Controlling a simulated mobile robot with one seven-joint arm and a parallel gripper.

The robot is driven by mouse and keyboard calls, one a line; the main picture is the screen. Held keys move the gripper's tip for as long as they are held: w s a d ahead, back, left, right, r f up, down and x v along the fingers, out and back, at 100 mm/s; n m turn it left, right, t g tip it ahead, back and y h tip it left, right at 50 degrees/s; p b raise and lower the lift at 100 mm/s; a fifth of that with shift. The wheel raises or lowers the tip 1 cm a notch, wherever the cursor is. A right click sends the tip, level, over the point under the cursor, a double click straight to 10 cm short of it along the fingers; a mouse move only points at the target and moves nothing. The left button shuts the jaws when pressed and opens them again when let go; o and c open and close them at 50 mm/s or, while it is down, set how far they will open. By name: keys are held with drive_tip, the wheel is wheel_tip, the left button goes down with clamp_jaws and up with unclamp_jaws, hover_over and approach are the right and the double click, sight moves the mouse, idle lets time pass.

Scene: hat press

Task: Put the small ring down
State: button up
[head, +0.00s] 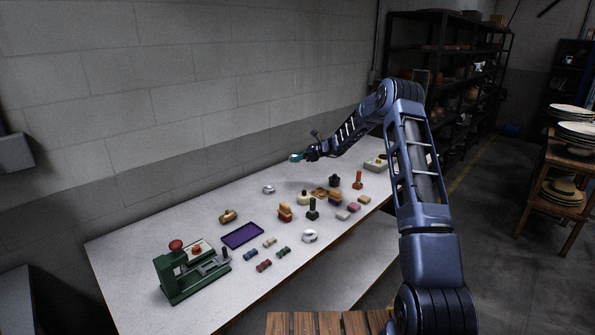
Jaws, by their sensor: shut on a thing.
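My gripper (306,155) is above the far part of the light grey workbench (140,240), reaching in from the right. It is shut on a small teal-green ring (296,157), which sticks out to the left of the fingertips. The ring appears clear of the bench top, though its exact height is hard to tell. The fingers are dark and tiny in this view, so how they grip the ring does not show.
A green press (185,275) with a red knob stands at the bench's near left. A purple tray (242,235) lies beside it. Small blocks, stamps and a white roll (310,236) crowd the middle and right. The bench's far left is fairly clear.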

wheel_tip(320, 180, up, 5)
drive_tip(key=shift+r, duration=0.2)
drive_tip(key=s+a+n+g, duration=0.1)
drive_tip(key=s+a, duration=0.1)
drive_tip(key=a, duration=0.5)
drive_tip(key=s+a+g, duration=0.1)
drive_tip(key=s+a, duration=0.2)
drive_tip(key=a, duration=0.5)
drive_tip(key=n+g, duration=0.5)
hover_over(170, 230)
drive_tip(key=shift+y, duration=0.3)
wheel_tip(170, 230, down, 20)
drive_tip(key=shift+d+r, duration=0.1)
drive_tip(key=shift+d, duration=0.05)
drive_tip(key=o, duration=1)
drive_tip(key=shift+o, duration=0.2)
